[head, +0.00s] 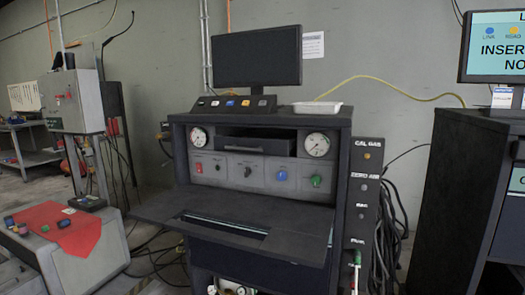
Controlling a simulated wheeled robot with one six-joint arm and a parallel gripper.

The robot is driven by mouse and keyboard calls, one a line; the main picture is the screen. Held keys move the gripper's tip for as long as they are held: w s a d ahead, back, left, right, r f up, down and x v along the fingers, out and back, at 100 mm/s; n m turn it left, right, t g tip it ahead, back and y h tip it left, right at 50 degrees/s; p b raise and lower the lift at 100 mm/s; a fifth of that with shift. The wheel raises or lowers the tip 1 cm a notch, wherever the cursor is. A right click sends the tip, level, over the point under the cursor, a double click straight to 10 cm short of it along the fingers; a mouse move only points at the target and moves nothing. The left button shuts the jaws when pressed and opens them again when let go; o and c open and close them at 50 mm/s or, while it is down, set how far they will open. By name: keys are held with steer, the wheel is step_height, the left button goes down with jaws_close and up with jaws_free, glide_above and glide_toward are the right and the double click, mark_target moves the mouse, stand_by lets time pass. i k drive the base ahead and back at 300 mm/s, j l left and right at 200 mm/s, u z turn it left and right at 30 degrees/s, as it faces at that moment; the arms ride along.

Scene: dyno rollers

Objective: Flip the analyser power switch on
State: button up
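The analyser cabinet (345,120), dark grey, stands in the middle of the head view. Its light-grey control panel (262,176) carries a small red control (199,167), black switches or knobs (247,172), a blue knob (281,176) and a green knob (316,181). The panel lettering is too small to read, so I cannot tell which control is the power switch or how it is set. Two round gauges, left (198,138) and right (317,145), sit above. The monitor (256,56) on top is dark. My gripper is not in view.
A dark shelf (180,208) juts out below the panel. A side strip (362,200) reads CAL GAS and ZERO AIR. Cables (392,235) hang at right beside another dark cabinet (455,200). A grey box (75,265) with a red cloth (70,225) stands front left.

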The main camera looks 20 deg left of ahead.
mark_target(199, 166)
steer(key=j+z, duration=0.1)
steer(key=j, duration=1.3)
steer(key=k+j+z, duration=0.15)
steer(key=j, duration=1.25)
steer(key=k+j+z, duration=0.15)
steer(key=j, duration=0.5)
